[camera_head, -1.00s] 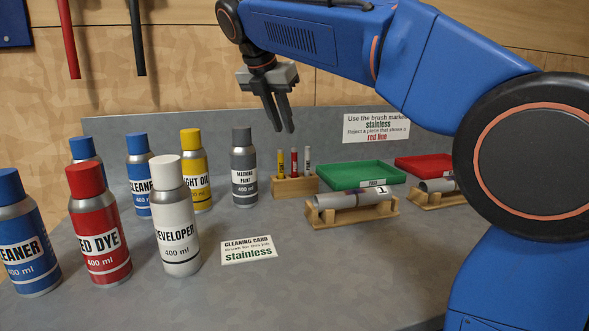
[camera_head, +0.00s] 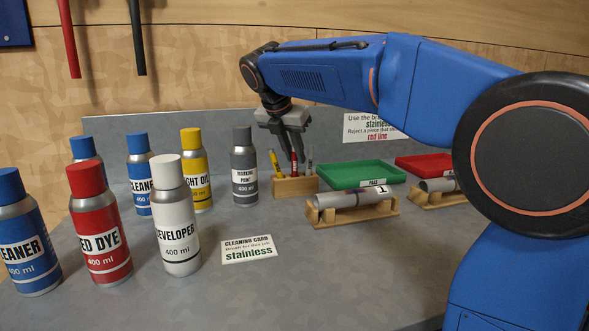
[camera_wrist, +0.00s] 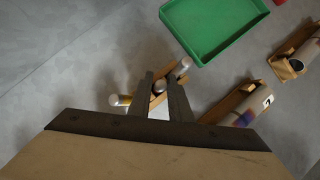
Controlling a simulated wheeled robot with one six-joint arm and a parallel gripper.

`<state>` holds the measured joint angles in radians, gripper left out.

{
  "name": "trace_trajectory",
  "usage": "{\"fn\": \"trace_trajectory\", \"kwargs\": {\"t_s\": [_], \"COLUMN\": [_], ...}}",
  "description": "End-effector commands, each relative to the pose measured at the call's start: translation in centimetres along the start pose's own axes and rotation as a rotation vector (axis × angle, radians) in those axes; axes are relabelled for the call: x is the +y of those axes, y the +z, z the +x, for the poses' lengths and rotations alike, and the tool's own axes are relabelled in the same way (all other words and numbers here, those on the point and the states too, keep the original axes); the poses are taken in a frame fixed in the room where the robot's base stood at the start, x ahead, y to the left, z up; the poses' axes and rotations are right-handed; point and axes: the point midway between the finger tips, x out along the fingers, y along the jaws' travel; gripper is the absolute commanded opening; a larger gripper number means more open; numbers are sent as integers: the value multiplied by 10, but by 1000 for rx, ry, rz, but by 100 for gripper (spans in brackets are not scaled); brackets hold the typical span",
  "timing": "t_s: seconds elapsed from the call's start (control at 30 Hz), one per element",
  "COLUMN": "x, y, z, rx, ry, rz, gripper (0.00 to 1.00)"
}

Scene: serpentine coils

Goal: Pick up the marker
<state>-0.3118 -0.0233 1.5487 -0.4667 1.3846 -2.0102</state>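A small wooden rack (camera_head: 296,187) holds three markers: a yellow one (camera_head: 277,165), a red one (camera_head: 294,168) and a grey-white one (camera_head: 310,160). The yellow marker leans to the left; the red one looks upright. My gripper (camera_head: 294,155) points down over the rack, its fingers low around the red marker. In the wrist view, my fingers (camera_wrist: 162,88) stand apart on either side of the middle marker (camera_wrist: 159,86). The tilted marker (camera_wrist: 120,100) lies just outside the left finger and the third marker (camera_wrist: 184,64) outside the right one. Contact with the middle marker cannot be told.
A grey paint can (camera_head: 244,170) stands close left of the rack. A green tray (camera_head: 350,175) and a metal tube on a wooden cradle (camera_head: 352,212) are to its right. Several other cans stand at left. A stainless cleaning card (camera_head: 249,250) lies in front.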

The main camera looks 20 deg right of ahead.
Motion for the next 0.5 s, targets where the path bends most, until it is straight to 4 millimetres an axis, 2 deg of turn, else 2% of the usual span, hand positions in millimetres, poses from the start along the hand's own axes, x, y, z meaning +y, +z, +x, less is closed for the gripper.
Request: {"fn": "trace_trajectory", "kwargs": {"t_s": [0.2, 0.23, 0.3, 0.5], "x": [0, 0, 0, 0], "y": [0, 0, 0, 0], "z": [1, 1, 0, 0], "rx": [-1, -1, -1, -1], "ry": [1, 1, 1, 1], "rz": [0, 0, 0, 1], "gripper": [18, 15, 0, 0]}}
